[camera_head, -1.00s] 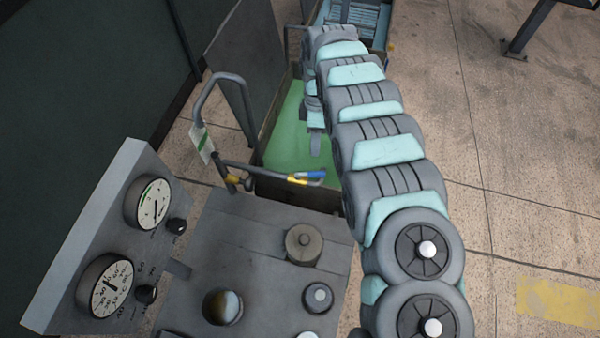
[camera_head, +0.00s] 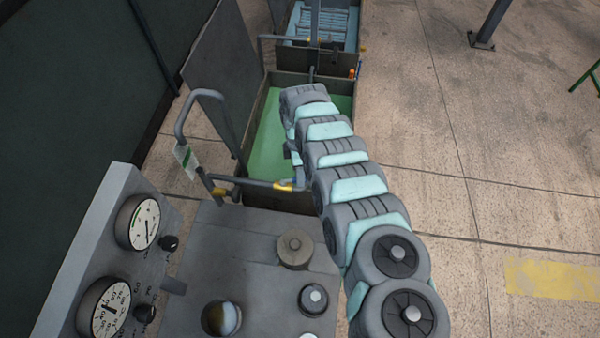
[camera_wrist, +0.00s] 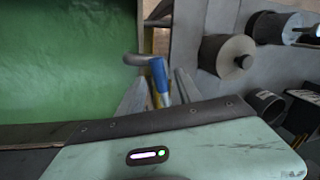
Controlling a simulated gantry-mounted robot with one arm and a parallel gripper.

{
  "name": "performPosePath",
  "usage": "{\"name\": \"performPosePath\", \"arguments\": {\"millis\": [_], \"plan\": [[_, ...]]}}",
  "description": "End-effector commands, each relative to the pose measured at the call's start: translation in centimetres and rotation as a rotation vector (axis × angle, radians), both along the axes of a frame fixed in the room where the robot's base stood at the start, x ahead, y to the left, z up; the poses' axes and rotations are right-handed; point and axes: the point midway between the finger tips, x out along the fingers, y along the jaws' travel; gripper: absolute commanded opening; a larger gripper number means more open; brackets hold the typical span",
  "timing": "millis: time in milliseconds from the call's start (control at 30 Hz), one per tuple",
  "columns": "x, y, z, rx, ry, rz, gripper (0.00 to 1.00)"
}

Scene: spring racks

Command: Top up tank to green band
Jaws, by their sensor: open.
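The tank (camera_head: 345,82) is an open rectangular box with green liquid (camera_head: 270,140) in it. A grey pipe (camera_head: 246,183) with a yellow fitting (camera_head: 285,187) runs along its near edge; my arm hides the pipe's right end in the head view. The wrist view shows a blue handle (camera_wrist: 160,76) at a bent grey pipe end. My gripper (camera_wrist: 160,92) is open, its fingers appearing on either side of the blue handle; I cannot tell how deep the handle sits. A white plate with a green mark (camera_head: 187,160) hangs on the pipe.
A panel with two dials (camera_head: 143,222) stands front left, beside a grey bench top (camera_head: 240,260) with several knobs. An upright grey plate (camera_head: 218,70) stands left of the tank. Another tank (camera_head: 328,62) lies behind.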

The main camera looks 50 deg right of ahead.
Motion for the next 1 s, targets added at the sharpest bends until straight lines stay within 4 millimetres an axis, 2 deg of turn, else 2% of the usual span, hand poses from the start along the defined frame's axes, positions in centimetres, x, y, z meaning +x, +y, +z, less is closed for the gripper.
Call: {"name": "performPosePath", "arguments": {"millis": [167,467,1000], "plan": [[-0.16,0.0,-0.83,-0.002,-0.001,-0.001,0.41],[-0.2,-0.02,-0.96,-0.002,-0.001,-0.001,0.41],[-0.22,0.0,-0.97,-0.002,0.0,-0.002,0.0]]}}
